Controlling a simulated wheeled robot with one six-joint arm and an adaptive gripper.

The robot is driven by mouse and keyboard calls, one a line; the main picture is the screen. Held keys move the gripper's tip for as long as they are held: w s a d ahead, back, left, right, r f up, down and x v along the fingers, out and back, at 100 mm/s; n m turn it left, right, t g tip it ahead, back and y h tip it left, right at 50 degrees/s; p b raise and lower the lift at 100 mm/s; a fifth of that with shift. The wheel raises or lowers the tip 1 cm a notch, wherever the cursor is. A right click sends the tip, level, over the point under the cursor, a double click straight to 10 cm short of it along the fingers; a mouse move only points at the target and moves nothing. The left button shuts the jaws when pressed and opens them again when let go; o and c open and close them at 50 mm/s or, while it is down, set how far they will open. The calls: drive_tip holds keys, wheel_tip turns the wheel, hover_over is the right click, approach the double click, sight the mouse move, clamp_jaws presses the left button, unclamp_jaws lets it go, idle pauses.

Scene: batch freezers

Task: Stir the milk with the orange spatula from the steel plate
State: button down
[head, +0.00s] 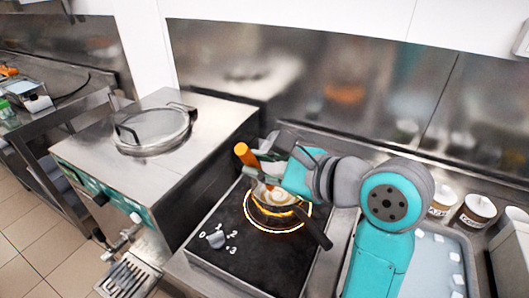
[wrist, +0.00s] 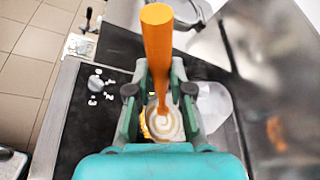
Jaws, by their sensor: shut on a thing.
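My gripper (head: 262,176) is shut on the orange spatula (head: 245,154) and holds it above the pot, handle end up. In the wrist view the spatula (wrist: 158,50) stands between the two fingers (wrist: 160,100), its shaft running down toward the milk. The milk (wrist: 165,122) is white with a swirl pattern. The pot (head: 316,232) is dark with a long handle and stands on the glowing ring of the black hob. The milk (head: 275,196) partly shows in the head view. My gripper hides the spatula's lower end there, so I cannot tell how deep it reaches.
The black hob (head: 230,262) has a knob (head: 215,239) at its front left. A steel machine with a round lid (head: 152,128) stands to the left. A blue-grey tray (head: 440,255) and labelled jars (head: 477,213) are at the right. A steel wall rises behind.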

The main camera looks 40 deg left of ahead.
drive_tip(key=w+a+f, duration=0.1)
drive_tip(key=w+f, duration=0.3)
drive_tip(key=f, duration=0.4)
drive_tip(key=shift+w, duration=0.4)
idle(0.4)
drive_tip(key=shift+s, duration=0.2)
